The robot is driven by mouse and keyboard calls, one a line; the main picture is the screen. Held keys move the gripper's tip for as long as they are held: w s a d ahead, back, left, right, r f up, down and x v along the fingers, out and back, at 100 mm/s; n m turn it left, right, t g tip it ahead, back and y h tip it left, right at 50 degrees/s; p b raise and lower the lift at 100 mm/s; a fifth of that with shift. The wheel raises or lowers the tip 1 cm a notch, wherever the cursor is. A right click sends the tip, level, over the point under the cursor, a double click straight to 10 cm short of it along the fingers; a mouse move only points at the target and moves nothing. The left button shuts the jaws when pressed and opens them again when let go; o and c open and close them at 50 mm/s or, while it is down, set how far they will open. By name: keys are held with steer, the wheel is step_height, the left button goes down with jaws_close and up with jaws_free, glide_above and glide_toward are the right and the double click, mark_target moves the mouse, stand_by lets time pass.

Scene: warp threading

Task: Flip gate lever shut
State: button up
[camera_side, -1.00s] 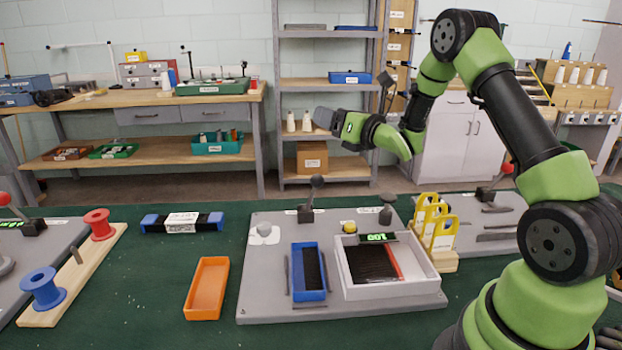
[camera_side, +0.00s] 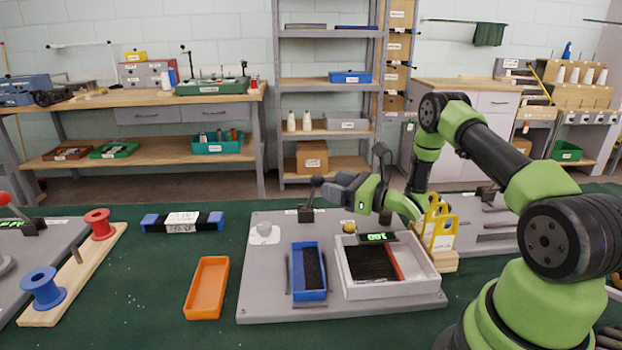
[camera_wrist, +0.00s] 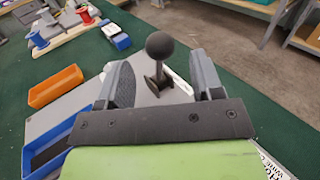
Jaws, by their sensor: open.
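The gate lever (camera_side: 316,182) is a dark stalk with a ball knob on a small black bracket at the back of the grey board (camera_side: 270,290). It stands up, leaning slightly right in the side view. My gripper (camera_side: 331,187) is low over the board's back edge, with its fingertips just right of the knob. In the wrist view the lever (camera_wrist: 158,47) shows between the two open fingers of my gripper (camera_wrist: 160,78), beyond their tips. The jaws are open and hold nothing. Contact between fingers and knob cannot be told.
The board also carries a blue tray (camera_side: 295,273), a white-walled box (camera_side: 420,271), a green display (camera_side: 377,238) and a yellow button (camera_side: 349,227). Yellow upright pieces (camera_side: 437,232) stand at its right. An orange tray (camera_side: 207,287) lies to the left on the green table.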

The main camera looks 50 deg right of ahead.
mark_target(311, 197)
steer(key=w, duration=0.4)
steer(key=w+a, duration=0.1)
steer(key=w, duration=0.1)
steer(key=shift+w+a, duration=0.1)
steer(key=shift+w, duration=0.3)
steer(key=shift+c, duration=0.3)
